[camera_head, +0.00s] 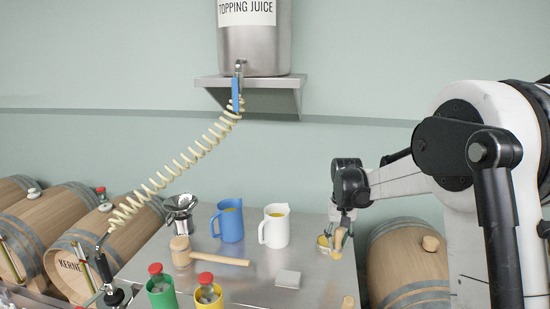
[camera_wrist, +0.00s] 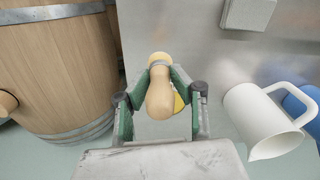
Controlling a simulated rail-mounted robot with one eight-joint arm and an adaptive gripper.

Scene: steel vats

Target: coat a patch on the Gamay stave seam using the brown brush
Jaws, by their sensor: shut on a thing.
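My gripper (camera_head: 341,212) is shut on a brush with a tan wooden handle (camera_head: 339,240), over the right end of the steel table. In the wrist view the brush handle (camera_wrist: 160,95) stands between the green fingers of my gripper (camera_wrist: 161,78), and its near end points at the camera. The bristles are hidden. A small tin with yellow content (camera_head: 323,242) is right beside the brush in the head view; I cannot tell whether they touch. No Gamay label or stave seam can be made out. One barrel at left reads "KERNE" (camera_head: 72,265), cut off.
A barrel (camera_head: 408,258) stands right of the table. A white jug (camera_head: 274,226), a blue jug (camera_head: 229,222), a mallet (camera_head: 215,259), a grey block (camera_head: 287,279) and red-topped cups (camera_head: 208,292) crowd the table. A coiled hose (camera_head: 185,160) hangs from the juice vat (camera_head: 254,48).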

